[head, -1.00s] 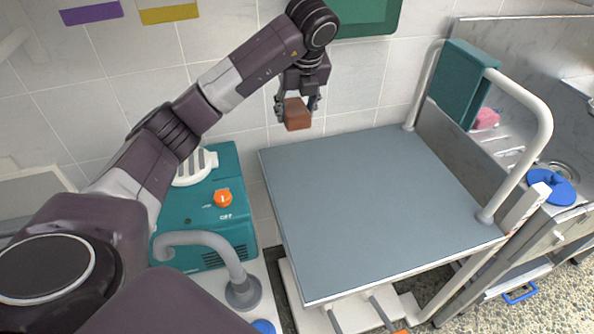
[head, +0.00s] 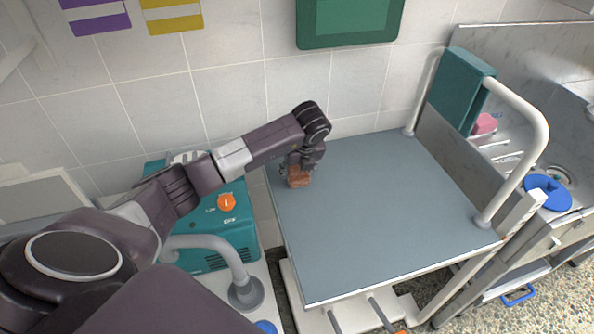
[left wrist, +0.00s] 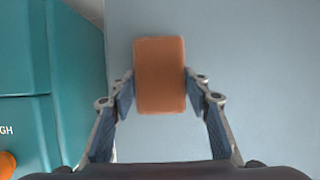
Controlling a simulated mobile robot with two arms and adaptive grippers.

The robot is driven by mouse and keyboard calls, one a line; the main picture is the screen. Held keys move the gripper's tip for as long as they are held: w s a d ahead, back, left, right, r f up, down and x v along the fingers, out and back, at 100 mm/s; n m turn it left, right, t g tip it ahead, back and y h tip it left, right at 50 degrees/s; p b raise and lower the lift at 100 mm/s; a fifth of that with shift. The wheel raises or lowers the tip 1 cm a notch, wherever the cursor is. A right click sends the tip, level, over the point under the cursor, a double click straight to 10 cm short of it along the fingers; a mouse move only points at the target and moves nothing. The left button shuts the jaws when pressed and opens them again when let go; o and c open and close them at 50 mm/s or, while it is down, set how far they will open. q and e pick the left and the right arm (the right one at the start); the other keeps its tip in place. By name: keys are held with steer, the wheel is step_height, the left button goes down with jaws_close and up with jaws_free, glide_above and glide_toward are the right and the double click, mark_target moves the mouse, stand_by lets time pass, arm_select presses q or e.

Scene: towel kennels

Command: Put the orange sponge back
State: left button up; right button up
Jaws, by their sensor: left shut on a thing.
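The orange-brown sponge (head: 299,180) is at the far left corner of the grey-blue table top (head: 380,220). My left gripper (head: 298,170) is shut on it, one finger on each side. In the left wrist view the sponge (left wrist: 160,75) sits between the two fingertips (left wrist: 158,88), with the table surface (left wrist: 250,60) below it. I cannot tell whether the sponge touches the table. My right gripper is not in view.
A teal machine (head: 230,235) with an orange knob (head: 227,202) stands left of the table. A white rail (head: 525,155) with a teal block (head: 463,90) borders the right side. A metal sink holds a pink item (head: 484,123) and a blue disc (head: 548,192). Most of the table top is clear.

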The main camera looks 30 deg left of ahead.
arm_select(q)
steer(key=shift+f, duration=0.45)
steer(key=o, duration=1.1)
steer(key=b+v, duration=0.1)
steer(key=v, duration=1.1)
